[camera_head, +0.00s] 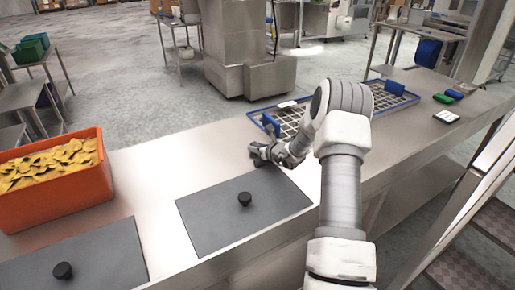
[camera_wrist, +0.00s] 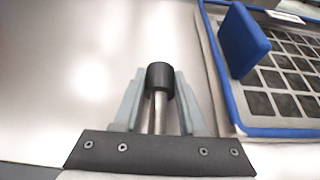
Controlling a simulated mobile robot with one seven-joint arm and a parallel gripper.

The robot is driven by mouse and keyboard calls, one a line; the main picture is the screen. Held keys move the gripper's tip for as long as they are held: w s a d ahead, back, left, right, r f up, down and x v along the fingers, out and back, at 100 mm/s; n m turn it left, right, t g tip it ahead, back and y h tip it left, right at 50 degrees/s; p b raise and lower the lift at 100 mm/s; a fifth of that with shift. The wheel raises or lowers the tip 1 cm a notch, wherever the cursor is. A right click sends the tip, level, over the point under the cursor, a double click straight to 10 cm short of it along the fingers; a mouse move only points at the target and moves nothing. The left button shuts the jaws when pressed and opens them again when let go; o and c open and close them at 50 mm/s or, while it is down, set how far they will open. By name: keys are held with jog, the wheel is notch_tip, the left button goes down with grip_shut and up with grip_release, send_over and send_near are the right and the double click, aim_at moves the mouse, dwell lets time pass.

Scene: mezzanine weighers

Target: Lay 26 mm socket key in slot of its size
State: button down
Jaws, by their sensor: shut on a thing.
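My gripper (camera_head: 262,153) is above the steel bench, just left of the near blue-rimmed tray. In the wrist view my gripper (camera_wrist: 158,88) is shut on the socket key (camera_wrist: 160,112), which has a black cylindrical head and a silver shank between the fingers. No size mark on it is readable. The near tray (camera_wrist: 227,90) is at the right of the wrist view, with a grid of dark square compartments; it also shows in the head view (camera_head: 251,118), partly hidden by my arm. I cannot tell which compartment is which size.
A blue block (camera_wrist: 244,40) stands at the tray's near left corner. Two grey plates with black knobs (camera_head: 245,232) (camera_head: 100,262) lie on the bench. An orange crate (camera_head: 60,195) of yellow pieces stands left. A second blue-rimmed tray (camera_head: 412,98) lies right of my arm.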

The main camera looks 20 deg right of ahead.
jog(key=shift+c, duration=2.3)
grip_release()
jog(key=shift+f, duration=0.1)
